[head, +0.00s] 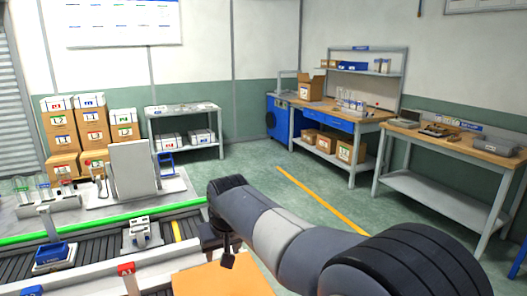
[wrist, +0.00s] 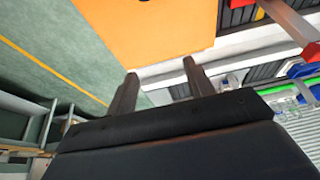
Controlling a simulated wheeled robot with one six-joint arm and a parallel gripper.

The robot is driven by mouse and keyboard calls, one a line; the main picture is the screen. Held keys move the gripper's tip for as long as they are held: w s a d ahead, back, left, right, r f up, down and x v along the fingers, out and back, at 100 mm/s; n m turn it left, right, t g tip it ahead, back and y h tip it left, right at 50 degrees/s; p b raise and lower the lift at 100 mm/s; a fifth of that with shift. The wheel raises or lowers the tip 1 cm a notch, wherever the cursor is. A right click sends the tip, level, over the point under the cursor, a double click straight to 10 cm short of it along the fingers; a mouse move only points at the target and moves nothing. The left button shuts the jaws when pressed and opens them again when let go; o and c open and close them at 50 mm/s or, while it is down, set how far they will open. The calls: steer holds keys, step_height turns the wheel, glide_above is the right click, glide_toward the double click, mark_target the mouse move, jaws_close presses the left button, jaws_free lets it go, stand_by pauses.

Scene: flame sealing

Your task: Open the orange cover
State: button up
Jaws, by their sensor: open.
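The orange cover (head: 222,281) is a flat orange panel at the bottom of the head view, beside the conveyor and partly cut off by the frame edge. In the wrist view the orange cover (wrist: 160,28) fills the top middle, with a small dark spot near its upper part. My gripper (wrist: 160,82) is open and empty in the wrist view, its two fingers pointing toward the cover's near edge. In the head view my gripper (head: 226,260) hangs small and dark just above the cover's far side, partly hidden by my arm. I cannot tell whether it touches the cover.
A conveyor (head: 95,262) with a green strip, a blue tray (head: 55,252) and a white fixture (head: 141,236) lies left of the cover. Workbenches (head: 460,145) stand at the right; open green floor lies between.

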steer(key=v, duration=0.7)
step_height(320, 180, down, 9)
steer(key=m+g+h+p, duration=0.2)
steer(key=m+g, duration=0.1)
steer(key=m, duration=0.1)
steer(key=shift+r+g+p, duration=0.2)
steer(key=shift+g+p, duration=0.1)
steer(key=shift+g, duration=0.1)
steer(key=shift+s, duration=0.2)
